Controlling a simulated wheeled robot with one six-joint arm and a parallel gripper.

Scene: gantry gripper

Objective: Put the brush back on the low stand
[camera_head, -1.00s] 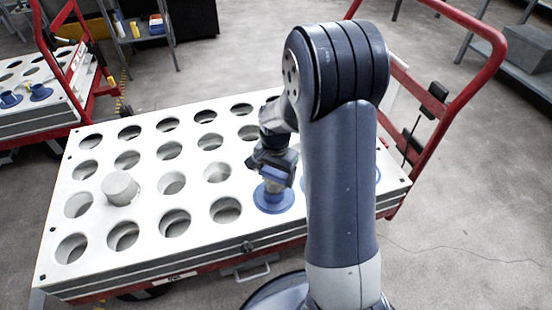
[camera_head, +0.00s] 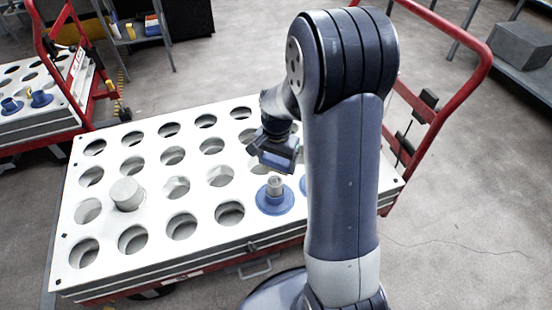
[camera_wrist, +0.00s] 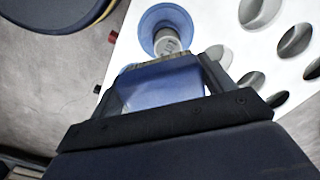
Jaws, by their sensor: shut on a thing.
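My gripper (camera_head: 276,150) hangs above the white perforated cart top, with its jaws pointing down. In the wrist view my gripper (camera_wrist: 158,76) is shut on a blue, block-like thing, which I take to be the brush (camera_wrist: 160,92). A tan, bristle-like strip runs along its far edge. Beyond it is a blue flanged piece (camera_head: 275,204) with a grey post, seated in the cart top; it also shows in the wrist view (camera_wrist: 150,22). The held thing appears apart from this piece and above it. I cannot tell which thing is the low stand.
The white cart top (camera_head: 145,200) has rows of round holes, one with a grey cylinder (camera_head: 127,194) in it. A red cart handle (camera_head: 462,90) rises at right. A second cart (camera_head: 45,120) and a shelf (camera_head: 135,35) stand at upper left. Open floor lies at right.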

